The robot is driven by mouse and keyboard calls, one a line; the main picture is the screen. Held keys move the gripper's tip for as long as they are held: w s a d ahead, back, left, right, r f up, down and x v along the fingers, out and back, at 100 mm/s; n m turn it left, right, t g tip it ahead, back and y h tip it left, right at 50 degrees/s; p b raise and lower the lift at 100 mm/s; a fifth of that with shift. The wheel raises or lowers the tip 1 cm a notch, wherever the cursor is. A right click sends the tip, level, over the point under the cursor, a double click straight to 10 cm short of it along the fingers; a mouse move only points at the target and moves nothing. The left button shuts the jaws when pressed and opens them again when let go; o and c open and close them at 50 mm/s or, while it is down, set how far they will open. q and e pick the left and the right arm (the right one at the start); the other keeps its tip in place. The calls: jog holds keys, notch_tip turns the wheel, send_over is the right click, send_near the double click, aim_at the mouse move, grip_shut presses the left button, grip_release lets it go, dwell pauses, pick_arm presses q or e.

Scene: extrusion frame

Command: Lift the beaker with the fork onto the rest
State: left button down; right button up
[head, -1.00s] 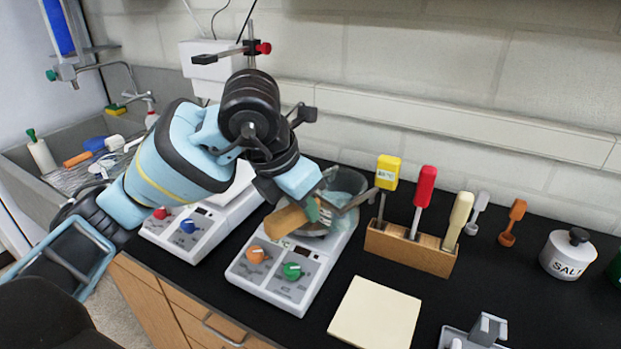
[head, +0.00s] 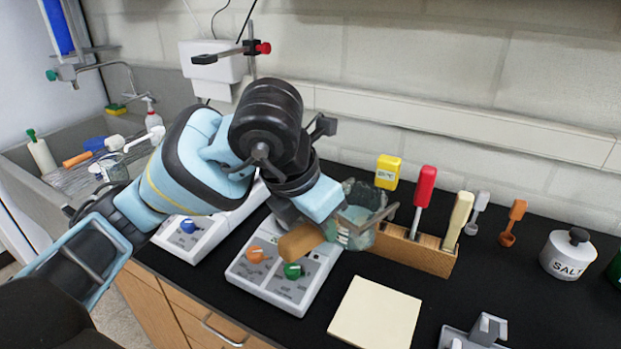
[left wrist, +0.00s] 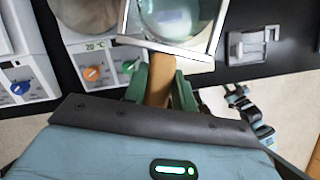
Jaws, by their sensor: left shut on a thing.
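My left gripper (left wrist: 160,88) is shut on the wooden handle of the fork (head: 301,241), its green fingers on either side in the left wrist view. The fork's pale metal prongs reach around the glass beaker (head: 362,204). The beaker looks upright, holds pale blue-green liquid, and hangs above the counter between the front hotplate (head: 292,288) and the tool block. It also shows at the top of the left wrist view (left wrist: 172,16). A cream square pad (head: 374,314) lies empty in front of it; I cannot tell whether this is the rest. My right gripper's jaws cannot be made out.
A grey bracket (head: 485,330) sits at the front right. A salt jar (head: 567,256) stands farther right. A clamp (head: 232,54) projects at the back.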

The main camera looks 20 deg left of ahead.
pick_arm(q)
jog(key=s+d, duration=0.5)
jog(key=d, duration=0.2)
jog(key=shift+s+d, duration=0.3)
jog(key=shift+s, duration=0.05)
pick_arm(e)
jog(key=shift+a, duration=0.15)
dwell(0.8)
jog(key=shift+d, duration=0.2)
dwell(0.4)
pick_arm(q)
jog(key=shift+f, duration=0.1)
